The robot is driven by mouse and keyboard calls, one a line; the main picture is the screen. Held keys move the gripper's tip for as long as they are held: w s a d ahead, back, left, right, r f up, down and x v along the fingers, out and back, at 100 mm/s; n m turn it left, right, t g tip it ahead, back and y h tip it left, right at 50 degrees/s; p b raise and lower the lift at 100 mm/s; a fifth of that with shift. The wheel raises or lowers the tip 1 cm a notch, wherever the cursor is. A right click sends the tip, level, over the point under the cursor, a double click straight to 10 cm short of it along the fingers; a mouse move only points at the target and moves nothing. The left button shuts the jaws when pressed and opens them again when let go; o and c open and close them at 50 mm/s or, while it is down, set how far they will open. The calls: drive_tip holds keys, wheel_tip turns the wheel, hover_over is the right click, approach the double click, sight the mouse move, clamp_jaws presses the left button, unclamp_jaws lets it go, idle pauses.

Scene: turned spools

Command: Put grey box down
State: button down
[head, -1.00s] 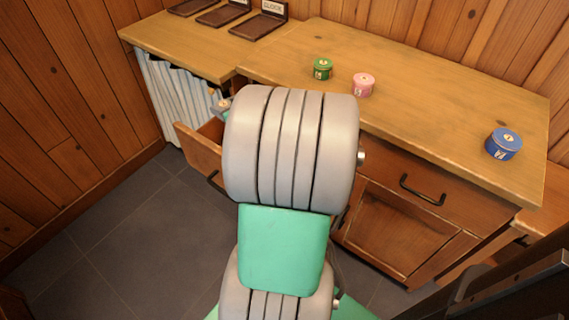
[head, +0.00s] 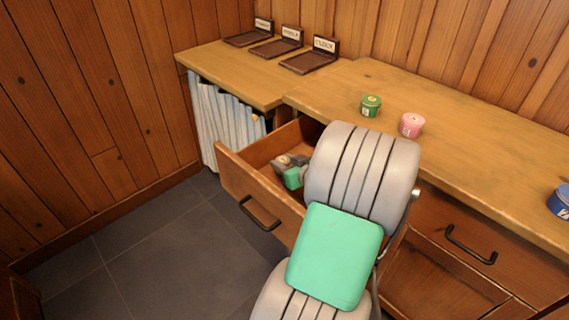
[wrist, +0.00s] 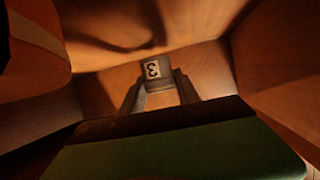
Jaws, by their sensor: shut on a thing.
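The grey box (wrist: 152,70), with a white label bearing a dark "3", shows in the middle of the wrist view. My gripper (wrist: 158,85) is shut on it, with one finger on each side. Brown wooden walls surround them closely. In the head view my gripper (head: 286,166) is low inside the open drawer (head: 232,178), behind its front. My arm hides the drawer's right part. The box cannot be made out clearly in the head view, and whether it touches the drawer's floor I cannot tell.
On the counter (head: 460,125) stand a green tin (head: 371,105), a pink tin (head: 412,125) and a blue tin (head: 561,202). Several dark labelled trays (head: 310,61) sit at the back left. An orange-brown shape with a pale stripe (wrist: 38,45) is close at left in the wrist view.

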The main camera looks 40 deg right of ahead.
sight(287, 164)
drive_tip(key=shift+f+b, duration=0.4)
drive_tip(key=shift+f, duration=0.05)
drive_tip(key=shift+f, duration=0.2)
drive_tip(key=c, duration=0.9)
unclamp_jaws()
drive_tip(key=shift+r, duration=0.1)
drive_tip(key=shift+r, duration=0.2)
drive_tip(key=shift+r+p, duration=0.55)
drive_tip(key=shift+p, duration=0.1)
drive_tip(key=p+v, duration=0.1)
drive_tip(key=v, duration=0.5)
drive_tip(key=shift+s, duration=0.3)
drive_tip(key=shift+s+a+r, duration=0.1)
drive_tip(key=shift+s+r, duration=0.05)
drive_tip(key=shift+s, duration=0.25)
